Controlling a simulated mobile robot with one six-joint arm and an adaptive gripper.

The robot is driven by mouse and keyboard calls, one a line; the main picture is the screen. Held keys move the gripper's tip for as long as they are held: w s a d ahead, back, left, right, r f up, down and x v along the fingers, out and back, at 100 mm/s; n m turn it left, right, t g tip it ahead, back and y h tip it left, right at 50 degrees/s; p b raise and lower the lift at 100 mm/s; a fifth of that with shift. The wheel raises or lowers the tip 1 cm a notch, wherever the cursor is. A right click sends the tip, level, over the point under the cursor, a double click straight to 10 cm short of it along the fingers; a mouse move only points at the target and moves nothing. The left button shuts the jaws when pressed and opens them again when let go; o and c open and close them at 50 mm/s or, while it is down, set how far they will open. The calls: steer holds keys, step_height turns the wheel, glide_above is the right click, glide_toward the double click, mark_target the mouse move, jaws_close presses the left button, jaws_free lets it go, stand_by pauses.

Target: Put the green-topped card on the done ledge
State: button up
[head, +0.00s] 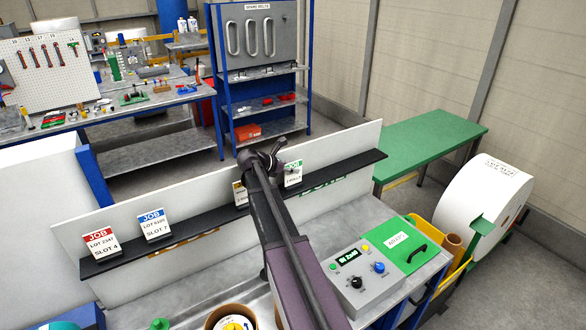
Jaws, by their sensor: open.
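The green-topped card (293,174) stands upright, leaning back, on the right part of the long black ledge (340,165). Partly hidden green lettering (325,187) is on the white board just below that part. My gripper (279,158) is open, at the card's upper left and very close to it; I cannot tell whether they touch. A yellow-topped card (240,193) is mostly hidden behind my arm. A red-topped card (101,243) and a blue-topped card (154,226) stand on the left part of the ledge, above partly hidden orange lettering.
A grey control box (361,278) with knobs and a green panel (413,245) are on the bench at right. The ledge right of the green-topped card is clear. A blue shelf rack (262,60) and a green table (432,140) stand behind.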

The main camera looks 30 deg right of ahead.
steer(key=p+v, duration=0.5)
steer(key=v, duration=0.6)
steer(key=shift+a, duration=0.2)
steer(key=s+a+f+m+y, duration=0.3)
steer(key=s+a+m+y, duration=0.1)
steer(key=s+a+m, duration=0.2)
steer(key=s+a+f+m+y, duration=0.3)
steer(key=s+a+m, duration=0.3)
steer(key=s+a, duration=0.3)
steer(key=s+a+f+m+y, duration=0.3)
steer(key=s+a+m+y, duration=0.2)
steer(key=a, duration=0.4)
steer(key=shift+s+f+m, duration=0.3)
steer(key=shift+s+m, duration=0.2)
steer(key=shift+s, duration=0.7)
steer(key=shift+s, duration=0.1)
